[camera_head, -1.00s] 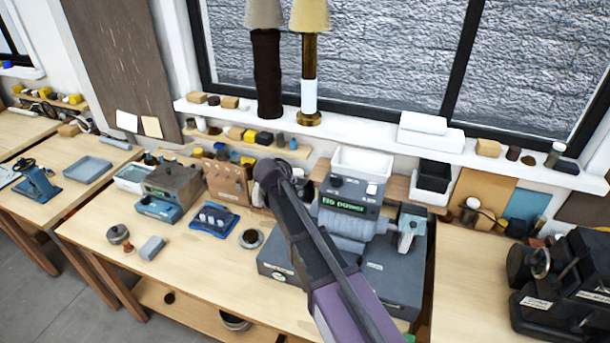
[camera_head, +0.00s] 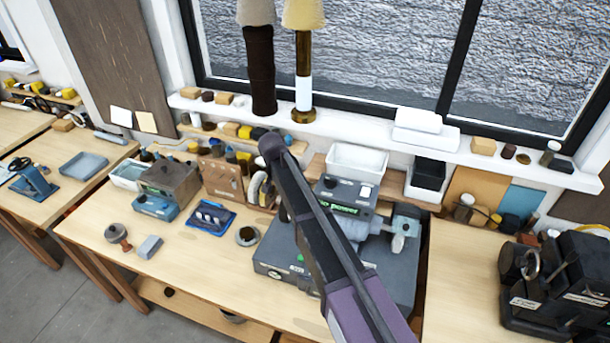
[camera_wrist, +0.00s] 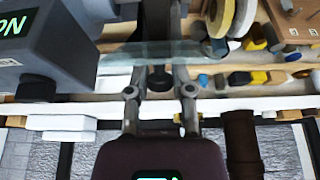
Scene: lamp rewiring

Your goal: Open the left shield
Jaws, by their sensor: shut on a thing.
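The grey bench grinder (camera_head: 300,258) stands on the middle bench, its display partly covered by my arm. Its right shield (camera_head: 405,226) shows at the right end. In the wrist view a clear pane, which I take to be the left shield (camera_wrist: 205,52), lies across the fingertips. My gripper (camera_wrist: 160,72) is shut on it near the middle of its edge. Part of the pane is hidden behind the fingers. In the head view my arm hides the gripper and the left shield.
Wheels (camera_head: 262,190) stand close left of the grinder, by a wooden rack (camera_head: 225,183). A blue tray (camera_head: 209,217) and a round dish (camera_head: 248,236) lie left. A white bin (camera_head: 357,163) stands behind.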

